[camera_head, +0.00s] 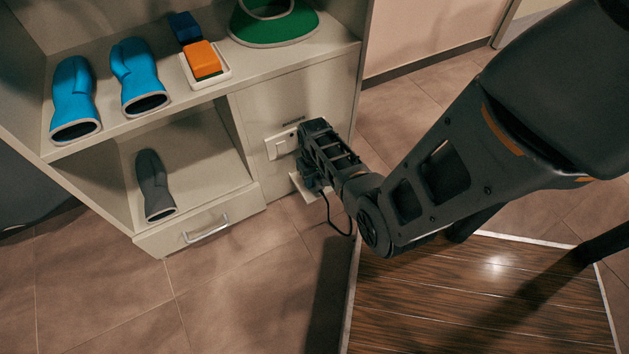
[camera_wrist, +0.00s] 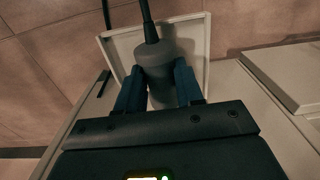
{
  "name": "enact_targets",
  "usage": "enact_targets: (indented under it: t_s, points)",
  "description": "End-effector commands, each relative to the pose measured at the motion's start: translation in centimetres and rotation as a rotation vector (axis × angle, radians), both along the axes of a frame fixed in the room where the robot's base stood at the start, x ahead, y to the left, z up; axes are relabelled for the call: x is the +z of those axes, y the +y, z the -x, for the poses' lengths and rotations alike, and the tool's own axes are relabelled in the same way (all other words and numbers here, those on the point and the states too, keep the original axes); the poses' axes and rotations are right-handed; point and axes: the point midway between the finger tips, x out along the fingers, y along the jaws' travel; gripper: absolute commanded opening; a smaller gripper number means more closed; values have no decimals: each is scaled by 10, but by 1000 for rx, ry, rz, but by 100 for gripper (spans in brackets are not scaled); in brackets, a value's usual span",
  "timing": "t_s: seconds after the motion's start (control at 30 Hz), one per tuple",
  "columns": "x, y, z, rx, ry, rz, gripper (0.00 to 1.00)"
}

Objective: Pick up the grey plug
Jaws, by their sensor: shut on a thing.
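The grey plug (camera_wrist: 155,62) shows in the wrist view, with a dark cable running up from its end. My gripper (camera_wrist: 158,88) has its two dark blue fingers on either side of the plug and is shut on it. Behind the plug is a pale tray or plate with a raised rim (camera_wrist: 195,35). I cannot tell whether the plug touches it. In the head view my gripper (camera_head: 308,178) is low at the front of the cabinet, beside a pale plate (camera_head: 299,187). A dark cable (camera_head: 340,230) hangs in a loop below my gripper. The plug itself is hidden there.
The pale cabinet (camera_head: 255,195) carries a white wall fitting (camera_head: 280,144) close to my gripper. Its shelves hold blue mitts (camera_head: 74,95), a grey mitt (camera_head: 153,182), an orange block (camera_head: 203,60) and a green collar (camera_head: 272,28). A drawer handle (camera_head: 206,230) sticks out below. Tiled floor is clear in front.

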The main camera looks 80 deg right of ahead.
Motion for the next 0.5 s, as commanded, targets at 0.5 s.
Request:
enact_targets:
  t_s: [0.5]
  points:
    - [4,0,0,0,0,0,0]
